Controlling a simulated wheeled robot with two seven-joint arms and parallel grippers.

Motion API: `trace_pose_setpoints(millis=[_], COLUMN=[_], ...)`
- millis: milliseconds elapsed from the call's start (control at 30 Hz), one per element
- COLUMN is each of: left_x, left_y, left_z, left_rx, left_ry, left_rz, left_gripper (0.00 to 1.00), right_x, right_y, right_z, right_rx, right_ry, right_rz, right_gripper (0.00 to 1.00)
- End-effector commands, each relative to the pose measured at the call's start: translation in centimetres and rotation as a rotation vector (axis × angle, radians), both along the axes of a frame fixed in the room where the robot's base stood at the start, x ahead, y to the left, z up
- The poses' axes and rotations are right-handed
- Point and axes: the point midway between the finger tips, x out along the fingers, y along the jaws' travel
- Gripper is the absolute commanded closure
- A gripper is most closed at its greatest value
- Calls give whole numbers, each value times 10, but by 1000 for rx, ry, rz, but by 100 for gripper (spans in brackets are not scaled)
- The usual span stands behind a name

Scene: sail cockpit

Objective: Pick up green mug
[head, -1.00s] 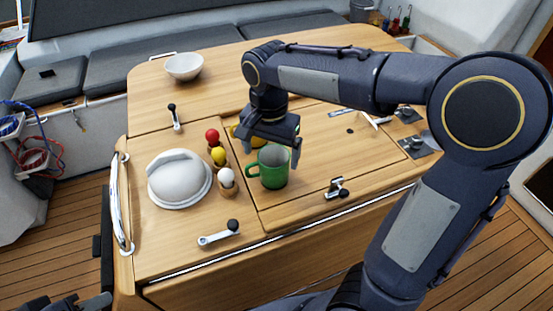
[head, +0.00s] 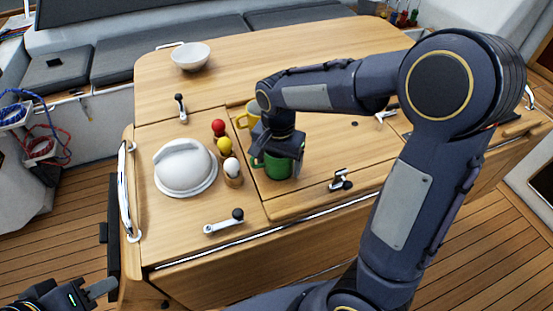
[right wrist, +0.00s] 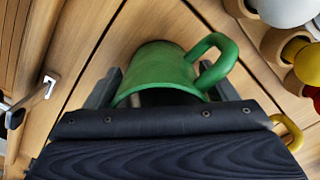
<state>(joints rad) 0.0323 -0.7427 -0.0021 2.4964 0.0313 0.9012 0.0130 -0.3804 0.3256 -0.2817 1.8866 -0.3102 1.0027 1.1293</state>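The green mug (head: 277,166) stands upright on the wooden table, partly hidden under my right gripper (head: 279,155). In the right wrist view the green mug (right wrist: 160,72) lies between the two fingers of my right gripper (right wrist: 165,92), with its handle at the upper right beside one finger. The fingers are spread on either side of the mug, and a small gap seems to show on the handle side. My left gripper (head: 92,291) is at the bottom left, low and away from the table; its finger opening is unclear.
A yellow mug (head: 247,114) stands just behind the green one. Egg cups with red, yellow and white balls (head: 232,168) and a white domed lid (head: 185,167) are to the left. A white bowl (head: 190,56) is at the back. A latch (head: 341,181) lies to the right.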

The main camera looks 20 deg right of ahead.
Motion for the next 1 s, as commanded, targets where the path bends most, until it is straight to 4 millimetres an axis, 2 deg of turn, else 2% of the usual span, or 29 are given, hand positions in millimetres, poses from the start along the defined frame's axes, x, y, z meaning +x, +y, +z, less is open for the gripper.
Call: trace_pose_setpoints(millis=[33, 267, 667, 833, 1000], left_x=[0, 0, 0, 0, 0], left_y=[0, 0, 0, 0, 0], left_z=[0, 0, 0, 0, -3], left_rx=[0, 0, 0, 0, 0], left_ry=[0, 0, 0, 0, 0], left_rz=[0, 0, 0, 0, 0], left_gripper=[64, 64, 64, 64, 64], right_x=[0, 0, 1, 1, 17], right_y=[0, 0, 0, 1, 25], right_z=[0, 0, 8, 32, 65], right_rx=[0, 0, 1, 4, 2], right_ry=[0, 0, -1, -4, -6], right_rz=[0, 0, 1, 0, 4], right_gripper=[28, 58, 59, 59, 59])
